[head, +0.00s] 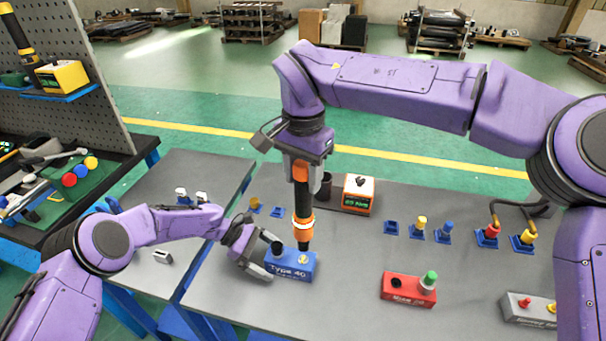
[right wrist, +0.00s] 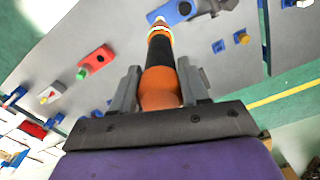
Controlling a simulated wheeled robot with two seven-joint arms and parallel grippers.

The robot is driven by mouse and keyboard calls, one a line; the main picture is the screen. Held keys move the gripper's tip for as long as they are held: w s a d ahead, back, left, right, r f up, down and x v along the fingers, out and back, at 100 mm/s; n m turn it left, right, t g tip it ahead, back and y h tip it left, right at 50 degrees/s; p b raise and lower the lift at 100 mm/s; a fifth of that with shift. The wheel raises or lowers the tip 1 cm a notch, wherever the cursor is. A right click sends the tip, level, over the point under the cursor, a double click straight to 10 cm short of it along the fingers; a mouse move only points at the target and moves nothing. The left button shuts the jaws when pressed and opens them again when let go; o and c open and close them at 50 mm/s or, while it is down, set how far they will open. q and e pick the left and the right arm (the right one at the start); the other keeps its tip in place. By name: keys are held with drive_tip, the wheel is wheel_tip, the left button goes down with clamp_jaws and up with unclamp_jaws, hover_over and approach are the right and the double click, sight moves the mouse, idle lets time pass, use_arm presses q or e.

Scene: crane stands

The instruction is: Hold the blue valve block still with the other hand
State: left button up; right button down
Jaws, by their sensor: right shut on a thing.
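The blue valve block (head: 291,265), marked "Type 40", lies on the grey table in the head view. It has a brass fitting and a dark round part on top. It shows at the top of the right wrist view (right wrist: 174,12). My left gripper (head: 262,260) is at the block's left end, its fingers spread; contact is unclear. My right gripper (head: 301,165) is shut on an orange and black tool (head: 303,215), also seen in the right wrist view (right wrist: 160,78). The tool points down, its lower end over the block's top; whether it touches is unclear.
A red block (head: 403,290) with a green knob lies to the right, and a grey block (head: 530,308) farther right. An orange and white box (head: 358,194) stands behind the tool. Several small blue holders line the back. Table in front of the blue block is clear.

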use_arm(q)
drive_tip(key=v, duration=1.2)
